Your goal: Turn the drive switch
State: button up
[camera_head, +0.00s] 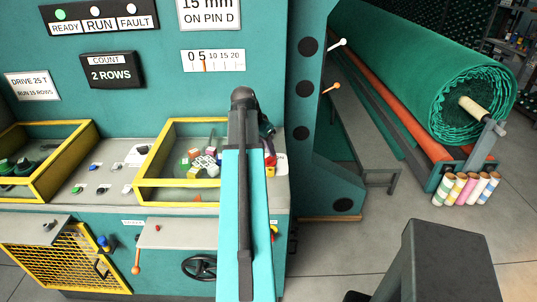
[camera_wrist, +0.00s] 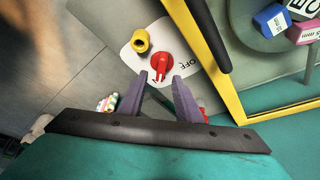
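In the wrist view a red rotary knob (camera_wrist: 161,65) sits on a pale plate marked OFF (camera_wrist: 190,64), beside a yellow cylindrical part (camera_wrist: 141,40). This looks like the drive switch. My gripper (camera_wrist: 160,80) is open, with its two grey-purple fingers apart. The fingertips are close to the knob, at its lower side in the picture; I cannot tell whether they touch it. In the head view the plate (camera_head: 281,164) shows just right of my arm at the console's right end, and my arm partly hides it.
A yellow-framed bin (camera_head: 180,197) with small coloured blocks lies beside the plate; its yellow rim (camera_wrist: 219,62) passes close by my gripper.

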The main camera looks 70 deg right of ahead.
aim_at(269, 157)
jog(key=shift+p+x, duration=0.65)
jog(key=shift+x, duration=1.75)
